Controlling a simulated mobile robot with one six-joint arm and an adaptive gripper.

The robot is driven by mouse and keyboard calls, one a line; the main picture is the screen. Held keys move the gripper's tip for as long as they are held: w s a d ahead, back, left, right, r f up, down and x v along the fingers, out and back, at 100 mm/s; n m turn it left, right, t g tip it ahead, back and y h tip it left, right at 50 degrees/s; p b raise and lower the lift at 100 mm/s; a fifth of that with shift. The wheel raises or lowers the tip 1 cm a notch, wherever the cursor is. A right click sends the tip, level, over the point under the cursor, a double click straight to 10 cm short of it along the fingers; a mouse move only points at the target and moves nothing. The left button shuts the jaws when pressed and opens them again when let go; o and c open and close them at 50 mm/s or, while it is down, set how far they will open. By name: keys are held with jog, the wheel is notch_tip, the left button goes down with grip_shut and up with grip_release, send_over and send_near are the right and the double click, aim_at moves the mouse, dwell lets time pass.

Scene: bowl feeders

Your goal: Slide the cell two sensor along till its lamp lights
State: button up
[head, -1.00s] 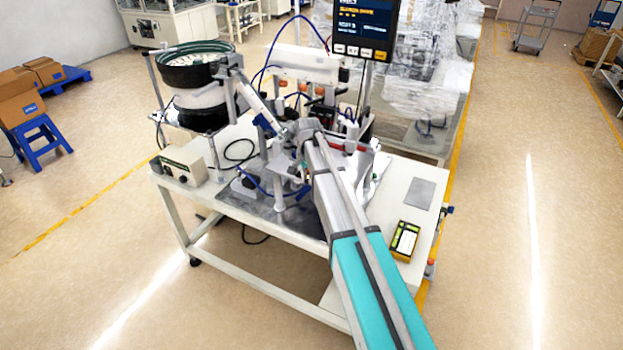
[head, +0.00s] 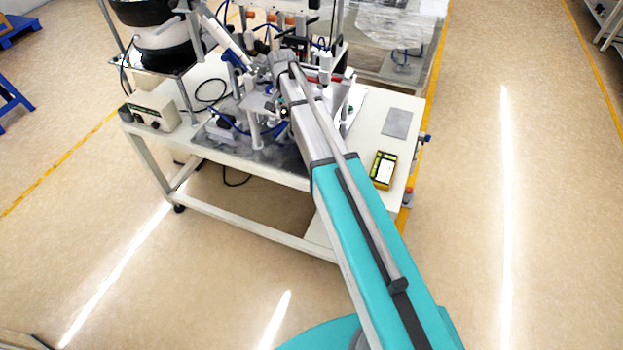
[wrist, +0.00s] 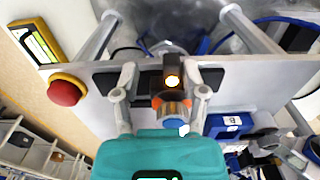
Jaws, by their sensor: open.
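The cell two sensor appears to be the small black block (wrist: 172,66) with a round lamp, in the middle of the wrist view; the lamp glows yellow-white. My gripper (wrist: 162,76) is open, with one finger on each side of the block and barrel. A gap shows on the left; the right finger looks closer, and I cannot tell whether it touches. In the head view my arm reaches over the bench (head: 290,178) into the feeder station, and the sensor is not discernible there.
A red stop button (wrist: 66,92) on a yellow base stands left in the wrist view. A blue block marked B (wrist: 230,124) is to the right. A yellow handheld device (head: 383,168), a control box (head: 152,111) and the bowl feeder (head: 165,45) surround the station.

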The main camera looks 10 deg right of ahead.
notch_tip(320, 180, up, 14)
jog(key=p, duration=1.4)
jog(key=s+d+f+n+b, duration=0.2)
jog(key=s+f+n+b, duration=0.1)
jog(key=s+f+b, duration=1)
jog(key=s+d+f+n+b, duration=0.1)
jog(key=s+f+n+b, duration=0.3)
jog(key=s+f+b, duration=0.9)
jog(key=shift+s+d+f+b, duration=0.25)
jog(key=shift+d+f+b, duration=0.15)
jog(key=shift+f+b, duration=0.4)
jog(key=shift+r, duration=0.1)
dwell(0.4)
jog(key=w+a+r+m+p, duration=0.1)
jog(key=w+r+m+p, duration=0.2)
jog(key=w+r+p, duration=1)
jog(key=w+a+r+m+p, duration=0.2)
jog(key=w+r+m+p, duration=0.2)
jog(key=w+r+p, duration=0.9)
jog(key=shift+w+a+r+p, duration=0.3)
jog(key=shift+r+p, duration=0.35)
jog(key=shift+p, duration=0.1)
